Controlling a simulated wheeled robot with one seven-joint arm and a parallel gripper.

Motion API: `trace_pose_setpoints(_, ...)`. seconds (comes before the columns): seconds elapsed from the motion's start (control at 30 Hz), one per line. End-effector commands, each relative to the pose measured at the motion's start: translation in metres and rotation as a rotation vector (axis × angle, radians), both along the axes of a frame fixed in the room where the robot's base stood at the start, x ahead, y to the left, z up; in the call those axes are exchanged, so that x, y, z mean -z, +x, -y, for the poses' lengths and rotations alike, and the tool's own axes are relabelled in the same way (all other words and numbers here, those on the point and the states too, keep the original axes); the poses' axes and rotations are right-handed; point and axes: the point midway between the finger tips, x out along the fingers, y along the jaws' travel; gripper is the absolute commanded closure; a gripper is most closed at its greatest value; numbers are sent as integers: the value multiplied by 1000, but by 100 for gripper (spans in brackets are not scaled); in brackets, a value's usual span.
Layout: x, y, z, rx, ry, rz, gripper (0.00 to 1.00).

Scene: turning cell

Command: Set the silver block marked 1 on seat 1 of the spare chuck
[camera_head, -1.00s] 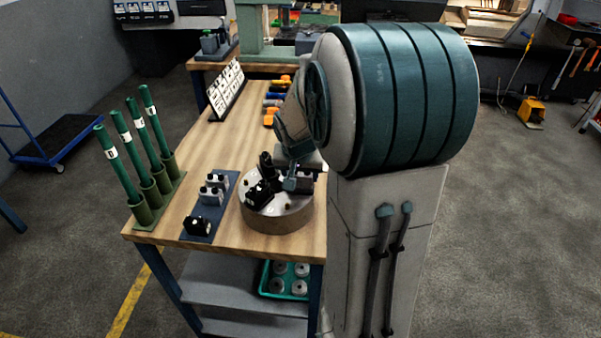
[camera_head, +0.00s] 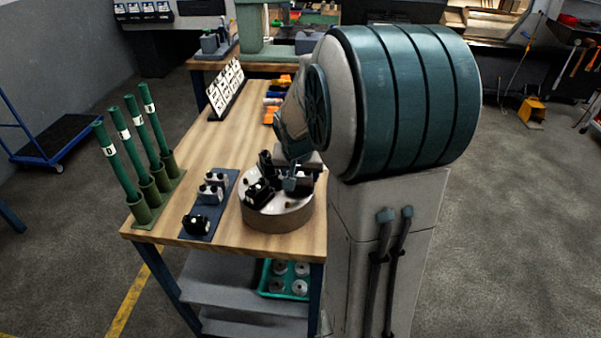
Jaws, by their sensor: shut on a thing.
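The spare chuck (camera_head: 277,220) is a round drum with a pale top near the table's front right corner. Two black blocks stand on it, one at the front left (camera_head: 259,194) and one at the back left (camera_head: 266,163). My gripper (camera_head: 292,184) is low over the chuck's right half, shut on a block (camera_head: 306,182) that looks dark here. Its mark and true colour cannot be told, nor whether it touches the seat. My arm hides part of the chuck's back and right. Seat numbers are unreadable.
A blue-grey plate (camera_head: 222,206) left of the chuck bears two silver blocks (camera_head: 210,193) and a black block (camera_head: 197,225). Several green rods stand in a holder (camera_head: 160,205) farther left. A card stand (camera_head: 226,90) is behind. The table's middle is clear.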

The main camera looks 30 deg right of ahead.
Motion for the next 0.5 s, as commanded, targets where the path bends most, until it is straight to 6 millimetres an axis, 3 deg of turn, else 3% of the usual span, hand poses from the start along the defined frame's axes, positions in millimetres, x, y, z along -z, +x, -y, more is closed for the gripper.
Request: trace_pose_setpoints(0.5, 6, 0, 0, 0, -1, 1, 72)
